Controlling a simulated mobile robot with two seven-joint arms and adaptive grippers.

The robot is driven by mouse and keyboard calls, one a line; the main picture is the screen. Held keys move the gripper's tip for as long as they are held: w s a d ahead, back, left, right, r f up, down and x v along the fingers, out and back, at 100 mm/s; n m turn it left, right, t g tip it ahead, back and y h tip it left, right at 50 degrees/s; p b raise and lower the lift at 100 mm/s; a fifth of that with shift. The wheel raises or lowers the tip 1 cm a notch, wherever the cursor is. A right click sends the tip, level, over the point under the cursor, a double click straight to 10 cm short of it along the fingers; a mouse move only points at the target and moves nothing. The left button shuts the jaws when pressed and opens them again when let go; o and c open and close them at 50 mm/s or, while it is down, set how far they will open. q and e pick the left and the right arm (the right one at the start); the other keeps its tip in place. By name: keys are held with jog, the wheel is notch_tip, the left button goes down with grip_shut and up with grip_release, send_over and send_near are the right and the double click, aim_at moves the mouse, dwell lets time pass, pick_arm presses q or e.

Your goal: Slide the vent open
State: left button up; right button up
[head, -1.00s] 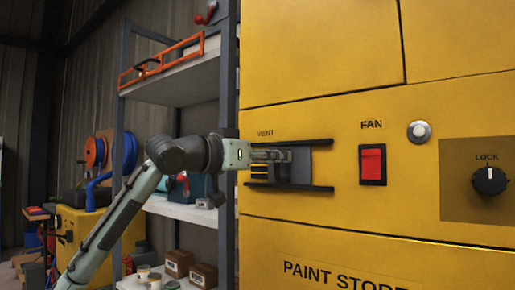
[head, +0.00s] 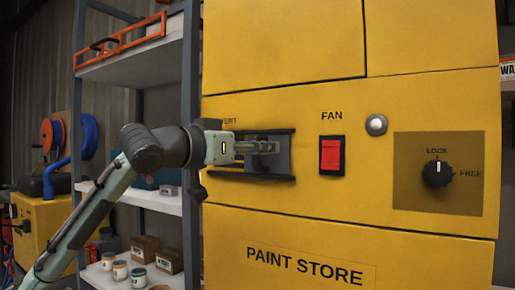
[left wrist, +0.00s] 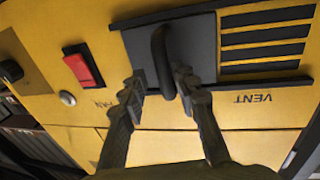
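The vent is a dark sliding plate (head: 283,152) between two black rails on a yellow cabinet. In the left wrist view the plate (left wrist: 200,40) sits at the left end of the rails, with several dark slots (left wrist: 265,40) uncovered beside it. Its black bar handle (left wrist: 160,55) stands out from the plate. My left gripper (head: 272,147) is at the plate. In the left wrist view its fingers (left wrist: 160,85) are apart, one on each side of the handle. The right finger is close to the handle, and a gap shows at the left one. My right gripper is not in view.
Right of the vent are a red fan switch (head: 331,155), a round light (head: 376,125) and a black lock knob (head: 437,174). A grey shelf (head: 150,200) with cans and boxes stands left of the cabinet, behind my left arm.

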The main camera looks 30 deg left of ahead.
pick_arm(q)
jog(key=shift+s+a+r, duration=0.1)
jog(key=shift+a+r, duration=0.1)
jog(key=shift+r, duration=0.25)
jog(key=shift+s+a, duration=0.1)
jog(key=shift+s, duration=0.1)
jog(key=v, duration=1.1)
jog(key=shift+s+f, duration=0.15)
jog(key=shift+f, duration=0.15)
